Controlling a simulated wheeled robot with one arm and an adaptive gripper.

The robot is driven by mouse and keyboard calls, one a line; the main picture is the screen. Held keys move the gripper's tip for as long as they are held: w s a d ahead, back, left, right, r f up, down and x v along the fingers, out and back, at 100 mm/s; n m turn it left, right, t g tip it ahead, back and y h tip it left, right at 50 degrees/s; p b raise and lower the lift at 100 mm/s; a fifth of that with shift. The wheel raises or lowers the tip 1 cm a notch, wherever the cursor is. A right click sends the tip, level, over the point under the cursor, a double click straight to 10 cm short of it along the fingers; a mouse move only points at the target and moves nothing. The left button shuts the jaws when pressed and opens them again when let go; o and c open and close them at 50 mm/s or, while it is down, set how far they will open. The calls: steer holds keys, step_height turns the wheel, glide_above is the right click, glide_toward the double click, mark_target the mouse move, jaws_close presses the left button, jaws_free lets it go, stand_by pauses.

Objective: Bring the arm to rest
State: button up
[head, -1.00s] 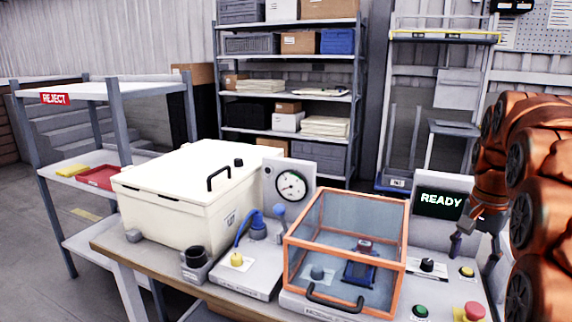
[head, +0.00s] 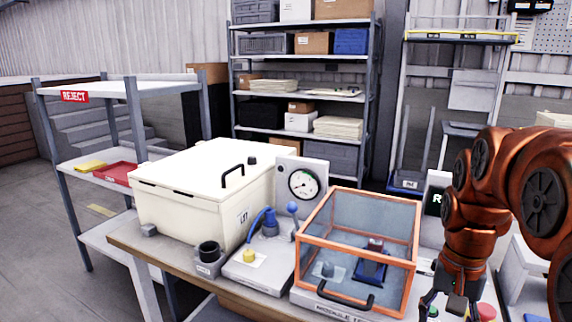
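My orange arm (head: 465,225) is at the right of the head view, bent with its wrist pointing down. My gripper (head: 449,310) hangs at the bottom edge, in front of the control panel and just right of the orange-framed clear box. Its dark fingers look spread apart, and I see nothing clearly held between them. The arm hides most of the display (head: 437,201), of which only an "R" shows. The clear box (head: 360,240) is closed, with a blue and dark device (head: 371,268) inside.
The bench holds a cream lidded chest (head: 190,200), a gauge (head: 303,184), a black cup-like holder (head: 208,256) and a red button (head: 486,311) beside my gripper. A reject rack (head: 75,97) stands left. Loaded shelves (head: 300,130) stand behind. Floor at far left is clear.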

steer(key=s+a+f+n+g, duration=0.1)
steer(key=s+a+f+n, duration=0.3)
steer(key=s, duration=0.5)
steer(key=s+a+f+n+g, duration=0.1)
steer(key=s+a+f+n, duration=0.1)
steer(key=s+a+f, duration=0.6)
step_height(320, 180, up, 17)
steer(key=d+t+p, duration=0.1)
steer(key=d+p, duration=0.1)
steer(key=p, duration=1.1)
steer(key=shift+s+d+r+p, duration=0.15)
steer(key=shift+s+d+p, duration=0.15)
steer(key=shift+s+d, duration=0.1)
steer(key=shift+w+d, duration=0.1)
steer(key=shift+d, duration=0.05)
